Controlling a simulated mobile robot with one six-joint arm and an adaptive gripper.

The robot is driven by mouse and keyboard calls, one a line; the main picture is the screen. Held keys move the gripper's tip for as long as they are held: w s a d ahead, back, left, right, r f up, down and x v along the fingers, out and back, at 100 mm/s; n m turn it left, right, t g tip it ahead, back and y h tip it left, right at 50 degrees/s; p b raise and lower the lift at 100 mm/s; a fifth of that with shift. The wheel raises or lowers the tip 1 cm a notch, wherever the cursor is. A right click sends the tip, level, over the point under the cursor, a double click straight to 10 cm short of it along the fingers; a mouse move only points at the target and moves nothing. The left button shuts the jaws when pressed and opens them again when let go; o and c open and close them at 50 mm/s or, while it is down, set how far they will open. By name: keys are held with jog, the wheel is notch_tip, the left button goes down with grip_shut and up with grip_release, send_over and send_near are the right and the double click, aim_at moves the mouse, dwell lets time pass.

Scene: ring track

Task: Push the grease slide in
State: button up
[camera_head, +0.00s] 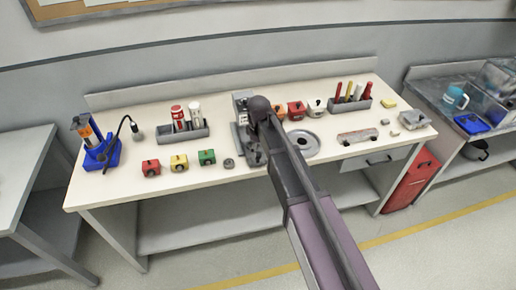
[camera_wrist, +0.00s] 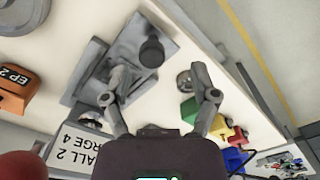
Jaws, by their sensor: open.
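The grease slide cannot be told for sure. A grey metal fixture (camera_head: 240,104) stands mid-bench in the head view, partly hidden behind my arm. In the wrist view it is a grey plate (camera_wrist: 84,90) with blocks and a dark round knob (camera_wrist: 152,52), which may belong to the slide. My gripper (camera_wrist: 162,96) is open and empty, its two fingers spread wide above the bench. The left finger overlaps the fixture's near edge in the picture; contact cannot be told. The knob lies beyond the fingertips, between them in the picture. In the head view my gripper (camera_head: 256,155) is in front of the fixture.
Red (camera_head: 150,167), yellow (camera_head: 179,162) and green (camera_head: 207,157) blocks and a small grey ring (camera_head: 229,163) lie left. A blue stand (camera_head: 100,151) is at the far left. An orange box (camera_wrist: 16,88) and a round dish (camera_head: 304,143) are close by.

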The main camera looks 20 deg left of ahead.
notch_tip(320, 180, up, 10)
jog(key=p, duration=0.9)
jog(key=shift+f, duration=0.15)
jog(key=s+d+m, duration=0.3)
jog(key=d+m, duration=0.2)
jog(key=d, duration=0.7)
jog(key=s+d+f+m+b, duration=0.1)
jog(key=s+d+m, duration=0.3)
jog(key=d, duration=0.9)
jog(key=s+d+m, duration=0.3)
jog(key=d+m, duration=0.3)
jog(key=d, duration=0.7)
jog(key=shift+s+f, duration=0.25)
jog(key=shift+d, duration=0.1)
jog(key=shift+c, duration=0.2)
